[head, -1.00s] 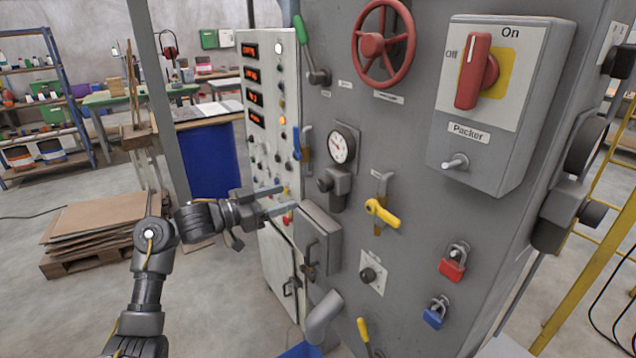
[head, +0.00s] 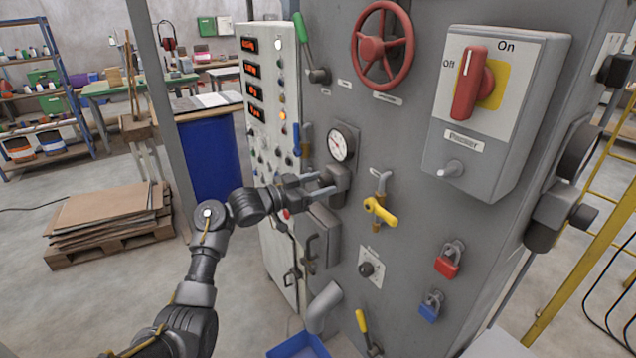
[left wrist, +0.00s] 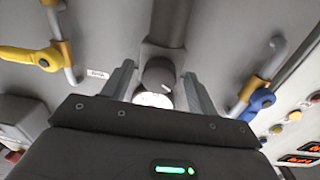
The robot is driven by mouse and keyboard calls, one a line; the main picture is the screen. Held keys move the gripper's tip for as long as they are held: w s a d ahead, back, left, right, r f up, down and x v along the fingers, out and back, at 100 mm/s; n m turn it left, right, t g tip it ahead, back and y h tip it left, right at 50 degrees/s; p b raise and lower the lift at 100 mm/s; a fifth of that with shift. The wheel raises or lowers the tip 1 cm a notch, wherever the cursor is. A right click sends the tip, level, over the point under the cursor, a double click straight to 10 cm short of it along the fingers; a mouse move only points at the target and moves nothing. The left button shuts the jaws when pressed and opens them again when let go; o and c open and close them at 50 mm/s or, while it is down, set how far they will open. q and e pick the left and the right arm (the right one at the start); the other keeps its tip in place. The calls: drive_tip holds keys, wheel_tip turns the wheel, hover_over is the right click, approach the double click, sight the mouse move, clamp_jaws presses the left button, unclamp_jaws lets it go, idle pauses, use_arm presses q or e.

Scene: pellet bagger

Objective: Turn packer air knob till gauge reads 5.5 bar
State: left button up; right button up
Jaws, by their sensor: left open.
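The round white-faced gauge (head: 342,143) is on the grey machine front in the head view; its reading is too small to tell. Below it is the dark regulator body (head: 341,180), whose knob is largely hidden by my gripper. My left gripper (head: 320,184) is open at the knob. In the left wrist view the dark round knob (left wrist: 158,74), with a light mark, appears between the two spread fingers (left wrist: 160,90); contact cannot be told. The gauge face (left wrist: 152,100) is partly hidden there. My right gripper is not in view.
A yellow-handled valve (head: 380,210) sits right of the regulator, and a grey box (head: 320,235) with a handle is below it. The red handwheel (head: 384,45) is above. The Packer switch box (head: 495,110) and padlocks (head: 448,260) are farther right.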

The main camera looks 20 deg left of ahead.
use_arm(q)
drive_tip(key=c, duration=1)
drive_tip(key=m+b, duration=0.1)
drive_tip(key=m, duration=0.1)
drive_tip(key=m+b, duration=0.2)
drive_tip(key=shift+a+f, duration=0.1)
drive_tip(key=shift+f, duration=0.1)
drive_tip(key=m+b, duration=0.4)
drive_tip(key=m, duration=0.1)
drive_tip(key=shift+y, duration=0.3)
drive_tip(key=m+b, duration=0.4)
drive_tip(key=m, duration=0.1)
drive_tip(key=shift+r+b, duration=0.1)
drive_tip(key=shift+b, duration=0.25)
drive_tip(key=shift+r+m+y+b, duration=0.15)
drive_tip(key=shift+m+y+b, duration=0.15)
drive_tip(key=shift+m+b, duration=1)
drive_tip(key=shift+m, duration=0.4)
